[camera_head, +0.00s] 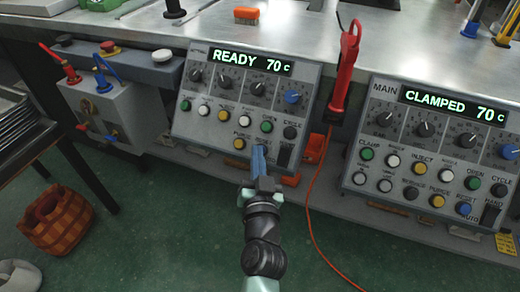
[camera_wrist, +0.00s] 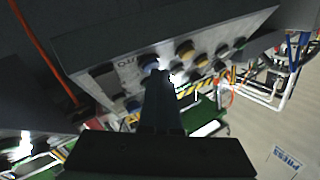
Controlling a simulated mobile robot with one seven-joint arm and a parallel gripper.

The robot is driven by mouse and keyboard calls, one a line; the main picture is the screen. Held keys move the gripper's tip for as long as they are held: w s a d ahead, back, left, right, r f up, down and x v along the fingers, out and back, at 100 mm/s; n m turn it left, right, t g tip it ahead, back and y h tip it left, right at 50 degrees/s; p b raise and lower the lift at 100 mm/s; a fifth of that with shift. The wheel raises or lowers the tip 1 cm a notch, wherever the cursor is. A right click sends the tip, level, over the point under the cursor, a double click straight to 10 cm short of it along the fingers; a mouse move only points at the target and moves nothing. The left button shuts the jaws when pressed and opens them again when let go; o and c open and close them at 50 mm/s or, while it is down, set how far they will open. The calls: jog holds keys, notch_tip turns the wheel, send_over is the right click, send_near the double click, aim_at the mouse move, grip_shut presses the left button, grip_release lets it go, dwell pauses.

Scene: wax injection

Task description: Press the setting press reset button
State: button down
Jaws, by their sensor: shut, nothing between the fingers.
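The setting panel (camera_head: 225,130) is the left of two grey panels, and its display reads READY 70 C. My gripper (camera_head: 258,148) is shut and empty, with its fingertips at the bottom row of this panel, right of the yellow purge button (camera_head: 239,143). The fingers hide the reset button in the head view. In the wrist view a blue button (camera_wrist: 149,62) shows just beyond the tips of my shut fingers (camera_wrist: 158,74). I cannot tell whether the tips touch it.
The main panel (camera_head: 430,150) stands to the right and reads CLAMPED 70 C. A red tool (camera_head: 346,70) with an orange cable hangs between the panels. A box with red and blue levers (camera_head: 115,110) is at the left. A wicker basket (camera_head: 58,218) stands on the green floor.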

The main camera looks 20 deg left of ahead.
jog(key=shift+s+r+p, duration=0.45)
jog(key=shift+s+p, duration=0.2)
jog(key=shift+p, duration=0.05)
jog(key=s+r+p, duration=0.3)
jog(key=p, duration=0.1)
jog(key=shift+s+r, duration=0.15)
jog(key=shift+s, duration=0.25)
dwell(0.7)
